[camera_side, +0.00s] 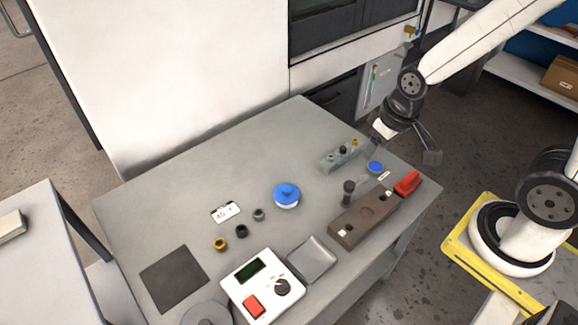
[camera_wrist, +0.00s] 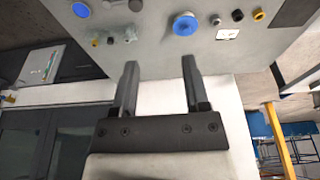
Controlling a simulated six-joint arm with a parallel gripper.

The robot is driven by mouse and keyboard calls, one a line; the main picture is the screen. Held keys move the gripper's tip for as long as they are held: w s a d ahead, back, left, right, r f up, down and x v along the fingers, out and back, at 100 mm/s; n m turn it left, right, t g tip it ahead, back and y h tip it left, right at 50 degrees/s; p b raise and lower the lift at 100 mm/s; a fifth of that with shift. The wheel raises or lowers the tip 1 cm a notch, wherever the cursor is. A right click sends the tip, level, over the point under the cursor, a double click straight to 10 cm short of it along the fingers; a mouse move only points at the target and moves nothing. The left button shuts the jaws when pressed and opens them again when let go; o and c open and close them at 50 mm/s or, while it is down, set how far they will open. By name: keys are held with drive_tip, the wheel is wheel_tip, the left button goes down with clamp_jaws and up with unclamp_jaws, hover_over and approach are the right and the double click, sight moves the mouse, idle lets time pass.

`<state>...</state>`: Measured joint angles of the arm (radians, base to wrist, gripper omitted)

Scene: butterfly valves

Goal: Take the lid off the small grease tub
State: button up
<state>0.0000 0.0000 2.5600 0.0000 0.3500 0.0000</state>
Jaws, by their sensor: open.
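A small white tub with a blue knobbed lid (camera_side: 286,195) stands upright near the middle of the grey table. The lid sits on the tub, and it also shows at the top of the wrist view (camera_wrist: 185,23). A smaller blue round piece (camera_side: 375,167) lies near the table's right side; it also shows in the wrist view (camera_wrist: 81,10). I cannot tell whether it is a separate lid. My gripper (camera_wrist: 160,63) is open and empty, its two dark fingers apart. In the side view it hangs near the table's right back edge, well away from the tub.
A brown block (camera_side: 364,220), a red piece (camera_side: 407,183) and a grey holder (camera_side: 338,158) stand on the right. Small fittings (camera_side: 240,231), a white card (camera_side: 225,212), a grey tray (camera_side: 313,260) and a white instrument (camera_side: 262,285) surround the tub. The table's back left is clear.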

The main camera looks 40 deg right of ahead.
drive_tip(key=shift+o, duration=0.2)
drive_tip(key=o, duration=0.3)
drive_tip(key=m+y, duration=0.3)
drive_tip(key=m, duration=2.4)
hover_over(286, 188)
drive_tip(key=s+d, duration=0.2)
drive_tip(key=s, duration=0.1)
drive_tip(key=shift+t, duration=0.3)
drive_tip(key=f, duration=1.9)
drive_tip(key=shift+w+d+f, duration=0.15)
drive_tip(key=shift+w+f, duration=0.1)
drive_tip(key=shift+f, duration=0.15)
drive_tip(key=shift+x, duration=1.3)
